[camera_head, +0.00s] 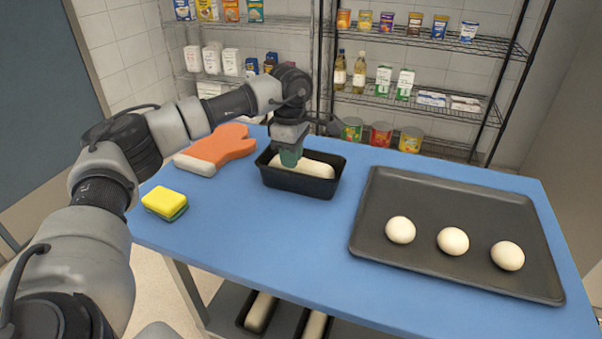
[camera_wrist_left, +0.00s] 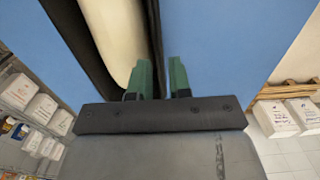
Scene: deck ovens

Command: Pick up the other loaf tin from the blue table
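A black loaf tin (camera_head: 302,185) with pale dough (camera_head: 318,168) in it is at the back middle of the blue table (camera_head: 262,235). My left gripper (camera_head: 290,157) points down at the tin's rim. In the left wrist view the green fingers (camera_wrist_left: 161,76) are close together, one on each side of the tin's wall (camera_wrist_left: 156,35), with one finger inside beside the dough. They look shut on that wall, though the contact itself is hard to see. The tin looks level and at table height. My right gripper is not in view.
A dark tray (camera_head: 440,275) with three dough balls lies on the right of the table. An orange oven mitt (camera_head: 220,147) and a yellow-green sponge (camera_head: 164,202) lie on the left. Two more filled tins (camera_head: 259,314) are on the shelf below. Stocked wire racks (camera_head: 425,95) stand behind.

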